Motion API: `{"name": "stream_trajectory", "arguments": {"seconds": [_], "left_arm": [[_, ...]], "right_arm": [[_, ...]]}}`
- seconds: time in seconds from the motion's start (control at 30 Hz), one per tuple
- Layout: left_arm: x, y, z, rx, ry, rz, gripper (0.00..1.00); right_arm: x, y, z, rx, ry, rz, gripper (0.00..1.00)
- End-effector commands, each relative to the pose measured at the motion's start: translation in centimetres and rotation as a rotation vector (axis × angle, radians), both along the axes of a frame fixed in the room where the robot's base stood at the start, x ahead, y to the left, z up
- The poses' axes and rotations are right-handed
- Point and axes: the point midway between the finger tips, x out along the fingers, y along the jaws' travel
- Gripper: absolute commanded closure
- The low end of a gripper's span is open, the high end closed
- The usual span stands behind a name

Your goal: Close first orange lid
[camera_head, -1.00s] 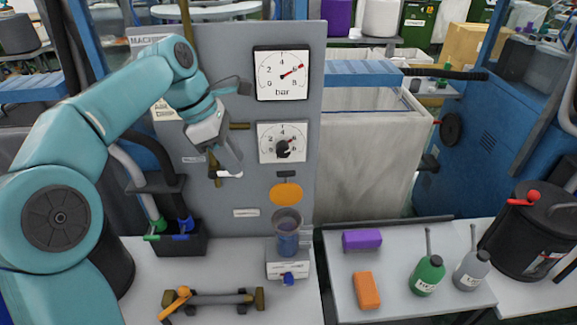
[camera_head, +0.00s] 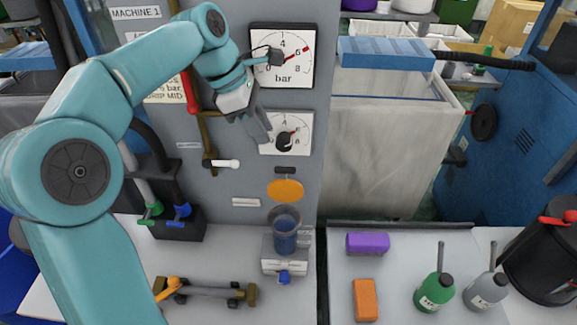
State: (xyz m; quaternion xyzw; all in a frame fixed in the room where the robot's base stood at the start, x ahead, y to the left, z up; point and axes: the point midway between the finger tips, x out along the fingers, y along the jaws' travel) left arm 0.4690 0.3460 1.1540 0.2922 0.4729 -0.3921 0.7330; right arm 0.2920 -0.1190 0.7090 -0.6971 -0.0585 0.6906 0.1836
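The orange lid (camera_head: 285,190) is a round orange disc standing upright against the grey machine panel (camera_head: 240,185), below a small dark hinge piece. Just below it is an open clear cup (camera_head: 285,236) with blue contents, fixed on a white block. The lid is raised and does not cover the cup. My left gripper (camera_head: 260,132) is in front of the panel, up and left of the lid, beside the lower gauge (camera_head: 290,134). It is apart from the lid and no object shows in it; its finger gap is unclear. My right gripper is not in view.
A white-tipped brass lever (camera_head: 225,163) juts from the panel left of the lid. A red handle (camera_head: 190,92) is higher up. The table holds a purple block (camera_head: 368,243), an orange block (camera_head: 366,299), a green bottle (camera_head: 434,292) and a grey bottle (camera_head: 486,291).

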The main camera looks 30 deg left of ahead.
Motion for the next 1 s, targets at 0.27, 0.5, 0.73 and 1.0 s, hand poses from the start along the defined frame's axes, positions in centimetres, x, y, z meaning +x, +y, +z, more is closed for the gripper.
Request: {"name": "stream_trajectory", "arguments": {"seconds": [0.27,0.5,0.73,1.0], "left_arm": [[1.4,-2.2,-6.5,-0.001,0.005,-0.002,0.72],[2.7,-3.6,-10.5,-0.001,0.003,0.000,0.72],[3.4,-4.1,-12.0,0.000,0.000,0.000,0.72],[3.5,-4.1,-12.1,0.000,-0.001,0.000,0.79]], "right_arm": [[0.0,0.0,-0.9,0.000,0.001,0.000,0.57],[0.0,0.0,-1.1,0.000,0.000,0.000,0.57],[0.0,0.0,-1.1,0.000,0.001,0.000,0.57],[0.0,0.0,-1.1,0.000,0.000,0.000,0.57]]}}
